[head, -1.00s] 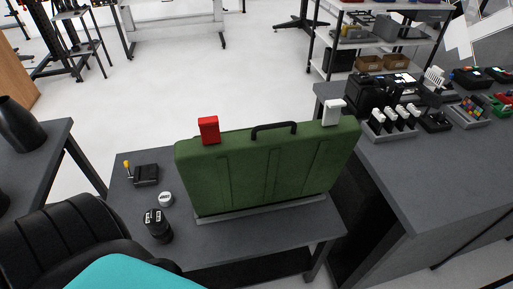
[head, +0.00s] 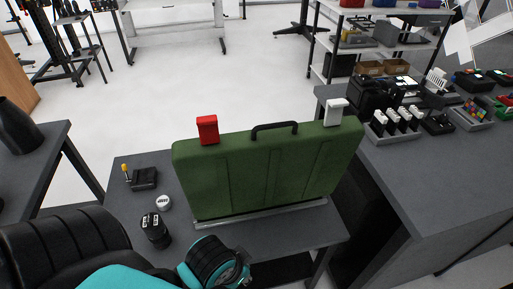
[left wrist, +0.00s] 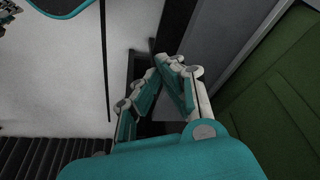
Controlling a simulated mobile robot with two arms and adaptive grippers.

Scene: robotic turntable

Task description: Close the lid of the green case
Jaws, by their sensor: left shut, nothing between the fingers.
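The green case (head: 265,170) stands upright on a small grey table in the head view, with its ribbed broad face toward me. A black handle (head: 274,128) is on its top edge, a red latch (head: 207,130) at the left and a white latch (head: 336,112) at the right. I cannot tell how far the lid stands open. In the left wrist view, green case surface (left wrist: 285,95) fills the right side. My left gripper (left wrist: 160,68) is shut and empty, left of that surface and apart from it. My right gripper is not in view.
The small table (head: 275,236) holds a dark box with a yellow-topped lever (head: 142,178), a white round cap (head: 164,202) and a black cylinder (head: 155,230) left of the case. A larger grey bench (head: 425,180) with parts stands close at the right.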

